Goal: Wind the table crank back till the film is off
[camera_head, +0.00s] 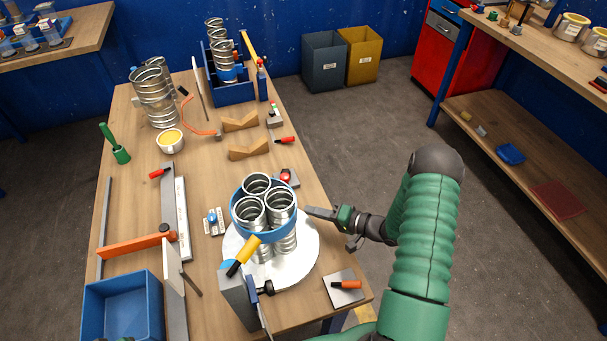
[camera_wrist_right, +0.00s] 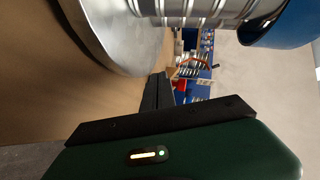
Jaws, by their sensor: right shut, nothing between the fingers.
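Three silver spiral ducts (camera_head: 262,215) stand upright on a round silver turntable (camera_head: 308,255). A blue film band (camera_head: 236,213) runs around their upper part. A yellow-and-black handle (camera_head: 243,257) leans at the front of the turntable, over a grey post (camera_head: 236,290); a black knob (camera_head: 266,287) is beside it. I cannot tell which part is the crank. My right gripper (camera_head: 312,211) is shut and empty, just right of the ducts. In the right wrist view its dark fingers (camera_wrist_right: 157,91) are beside the turntable (camera_wrist_right: 130,35), with the ducts (camera_wrist_right: 200,10) and blue film (camera_wrist_right: 275,28) above. My left gripper is out of view.
A small plate with an orange-handled tool (camera_head: 345,286) lies at the table's front right corner. A blue bin (camera_head: 124,305) and an orange clamp bar (camera_head: 130,245) are left. Wooden cradles (camera_head: 248,150) and more ducts stand behind. Floor is open right of the table.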

